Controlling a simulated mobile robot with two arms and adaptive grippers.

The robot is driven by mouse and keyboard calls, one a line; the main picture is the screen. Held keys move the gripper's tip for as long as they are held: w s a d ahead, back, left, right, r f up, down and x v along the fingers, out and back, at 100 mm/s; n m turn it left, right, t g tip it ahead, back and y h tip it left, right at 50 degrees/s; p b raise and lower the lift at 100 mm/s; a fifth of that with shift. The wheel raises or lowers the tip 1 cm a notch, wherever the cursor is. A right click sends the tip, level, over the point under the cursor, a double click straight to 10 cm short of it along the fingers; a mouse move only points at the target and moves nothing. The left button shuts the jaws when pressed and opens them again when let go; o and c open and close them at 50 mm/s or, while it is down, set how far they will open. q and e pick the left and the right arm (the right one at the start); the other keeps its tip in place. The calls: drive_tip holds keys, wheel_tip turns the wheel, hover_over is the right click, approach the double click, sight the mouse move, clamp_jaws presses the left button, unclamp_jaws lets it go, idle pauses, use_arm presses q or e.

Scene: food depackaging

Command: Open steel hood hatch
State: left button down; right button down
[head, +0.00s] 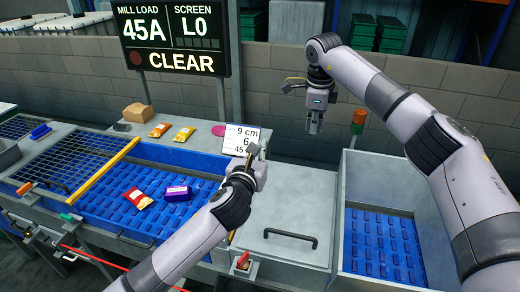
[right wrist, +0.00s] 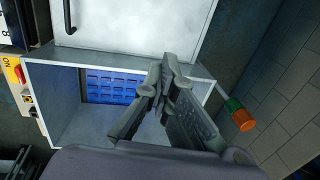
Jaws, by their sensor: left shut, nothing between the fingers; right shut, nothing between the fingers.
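The steel hood hatch (head: 290,200) is a grey panel, lying closed between the blue belt and the right-hand bin. Its black bar handle (head: 290,237) runs along the near edge. In the right wrist view the hatch (right wrist: 135,22) is at the top, with its handle (right wrist: 68,18) at the upper left. My left gripper (head: 251,152) is shut and empty, above the hatch's far left side in the picture, in front of a white sign. My right gripper (head: 314,128) is shut and empty, pointing down above the back of the hatch; its fingers also show in the right wrist view (right wrist: 166,66).
A blue belt (head: 110,205) with a red-yellow packet (head: 138,198) and a purple packet (head: 177,193) lies left. A steel bin (head: 372,168) with a blue floor stands right, by a red-green beacon (head: 357,121). A display (head: 172,38) reads CLEAR.

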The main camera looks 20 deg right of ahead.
drive_tip(key=c, duration=1.7)
unclamp_jaws()
drive_tip(key=shift+o, duration=0.2)
